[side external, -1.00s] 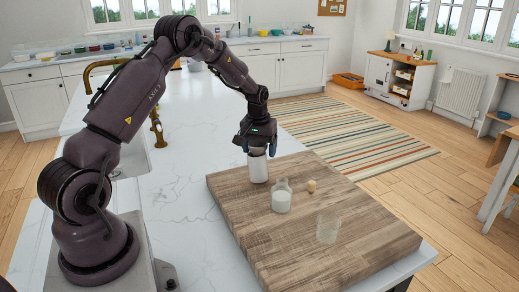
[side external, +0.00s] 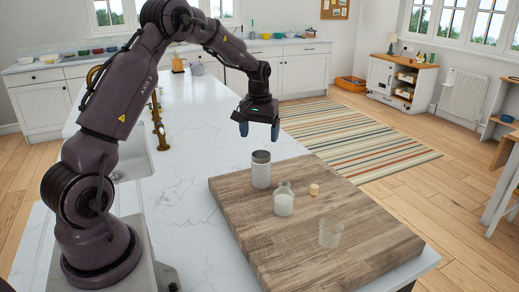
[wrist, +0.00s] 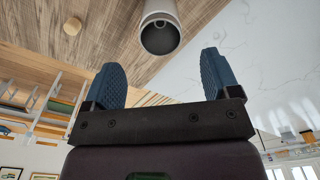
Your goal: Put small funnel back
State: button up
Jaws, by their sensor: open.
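In the wrist view, the canister (wrist: 158,12) shows a round dark opening with a small pale shape inside. No separate small funnel stands out; I cannot tell whether the grey top or the shape inside is the funnel. My gripper (side external: 259,134) is open and empty, above and behind the canister, apart from it. In the wrist view, the two blue fingers (wrist: 160,78) are spread with nothing between them.
On the wooden board (side external: 270,240) stand a glass bottle with white contents (side external: 284,203), a small cork (side external: 314,189) and an empty clear glass (side external: 330,234). The cork also shows in the wrist view (wrist: 72,26). White marble counter lies clear left of the board; a brass tap (side external: 158,128) stands behind.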

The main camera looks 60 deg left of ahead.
jog(key=s+d+r+m+t, duration=0.2)
jog(key=s+d+r+m, duration=0.25)
jog(key=d+r, duration=0.9)
jog(key=s+d+r+m+t, duration=0.1)
jog(key=s+d+m, duration=0.1)
jog(key=s+d, duration=0.4)
jog(key=s+d+m+t, duration=0.2)
jog(key=s+d, duration=0.4)
jog(key=s, duration=0.5)
jog(key=shift+d+r, duration=0.25)
jog(key=shift+r, duration=0.1)
